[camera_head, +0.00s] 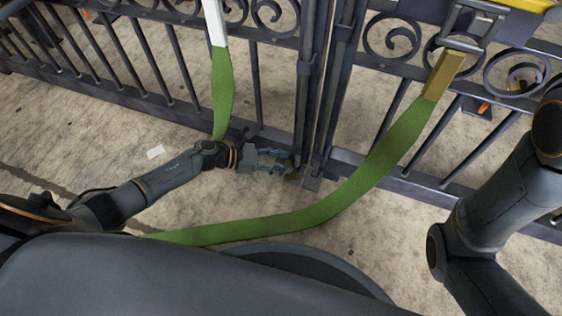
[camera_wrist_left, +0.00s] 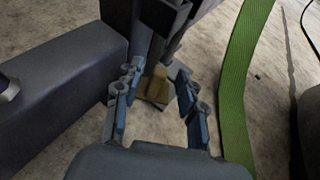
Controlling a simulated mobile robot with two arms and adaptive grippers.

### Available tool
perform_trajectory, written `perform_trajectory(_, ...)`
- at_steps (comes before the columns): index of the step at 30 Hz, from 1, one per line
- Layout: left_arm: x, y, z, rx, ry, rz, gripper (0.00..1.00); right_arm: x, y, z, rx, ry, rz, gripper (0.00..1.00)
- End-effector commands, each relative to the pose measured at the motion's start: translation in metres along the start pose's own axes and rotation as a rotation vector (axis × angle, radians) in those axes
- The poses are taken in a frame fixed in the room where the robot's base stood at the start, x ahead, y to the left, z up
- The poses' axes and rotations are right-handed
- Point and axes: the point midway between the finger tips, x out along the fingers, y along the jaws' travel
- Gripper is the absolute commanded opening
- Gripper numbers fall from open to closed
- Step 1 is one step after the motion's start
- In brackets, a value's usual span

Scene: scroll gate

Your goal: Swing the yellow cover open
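A small dull-yellow piece (camera_head: 291,172) sits low at the gate's middle, by the foot of the dark posts. It also shows in the left wrist view (camera_wrist_left: 154,84) as a yellow-brown block. My left gripper (camera_head: 286,160) is beside it, fingers pointing at it. In the left wrist view the gripper's (camera_wrist_left: 157,80) blue-grey fingers are spread, with the block between or just past the tips; I cannot tell whether they touch it. A brighter yellow part (camera_head: 525,5) is cut off at the top right. Of my right arm only links show; its gripper is out of view.
The dark metal gate (camera_head: 318,90) has bars and scrolls. A green strap (camera_head: 395,145) hangs from a tan end piece (camera_head: 443,75) and sweeps low across the front of the gate. Another green strap (camera_head: 222,95) hangs behind my left wrist. The stone ground is otherwise mostly bare.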

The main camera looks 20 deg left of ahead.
Motion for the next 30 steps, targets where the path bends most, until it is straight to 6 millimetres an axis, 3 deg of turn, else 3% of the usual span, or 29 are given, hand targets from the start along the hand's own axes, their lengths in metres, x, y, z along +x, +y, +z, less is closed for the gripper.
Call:
perform_trajectory(4, 0.000, 0.000, 0.000, 0.000, 0.000, 0.000, 0.40, 0.000, 0.000, 0.000, 0.000, 0.000, 0.000, 0.40)
perform_trajectory(10, 0.000, 0.000, 0.000, 0.000, 0.000, 0.000, 0.01, 0.000, 0.000, 0.000, 0.000, 0.000, 0.000, 0.40)
perform_trajectory(22, -0.002, -0.002, 0.001, -0.017, 0.000, 0.035, 0.00, 0.006, 0.001, 0.002, 0.000, 0.000, 0.000, 0.40)
perform_trajectory(30, -0.005, -0.007, 0.002, -0.082, 0.000, 0.185, 0.00, 0.024, 0.005, 0.009, 0.000, -0.001, 0.000, 0.40)
